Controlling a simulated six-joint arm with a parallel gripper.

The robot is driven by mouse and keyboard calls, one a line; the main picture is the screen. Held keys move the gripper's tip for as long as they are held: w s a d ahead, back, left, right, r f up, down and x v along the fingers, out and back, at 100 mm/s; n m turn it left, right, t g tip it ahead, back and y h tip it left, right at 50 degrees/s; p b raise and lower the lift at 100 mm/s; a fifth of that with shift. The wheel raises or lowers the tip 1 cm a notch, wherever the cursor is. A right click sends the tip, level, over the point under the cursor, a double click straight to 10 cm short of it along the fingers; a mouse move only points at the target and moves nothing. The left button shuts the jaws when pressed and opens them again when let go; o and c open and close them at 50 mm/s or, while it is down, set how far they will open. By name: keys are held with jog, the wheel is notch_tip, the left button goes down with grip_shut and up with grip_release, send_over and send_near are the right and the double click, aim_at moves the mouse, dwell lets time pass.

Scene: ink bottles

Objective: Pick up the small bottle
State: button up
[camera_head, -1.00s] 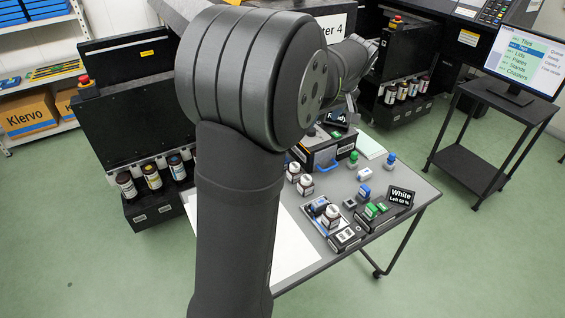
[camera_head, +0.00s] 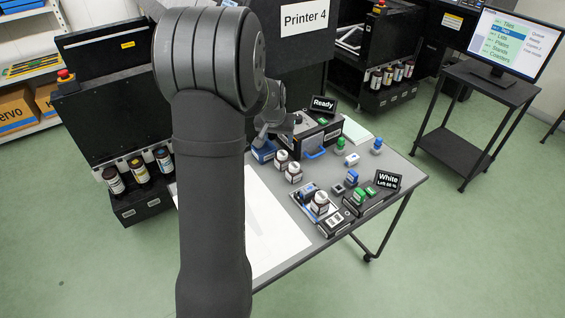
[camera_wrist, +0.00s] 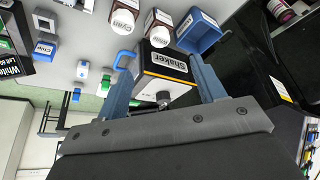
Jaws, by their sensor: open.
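Several small bottles stand on the grey table, and I cannot tell which one the task means. Another white bottle (camera_head: 320,203) stands in a station nearer the front.
A blue open bin (camera_wrist: 200,33) stands beside the bottles and the Shaker box, which has a blue handle. A sign reading White (camera_head: 388,181) stands at the right. A white sheet (camera_head: 270,235) covers the front left. Black printers with bottles stand behind.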

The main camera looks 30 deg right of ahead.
aim_at(282, 154)
jog(key=x, duration=1)
jog(key=shift+d+f, duration=0.1)
jog(key=shift+f, duration=0.1)
jog(key=shift+d+x, duration=0.2)
jog(key=shift+x, duration=2.45)
jog(key=shift+w+r, duration=0.15)
jog(key=c, duration=0.6)
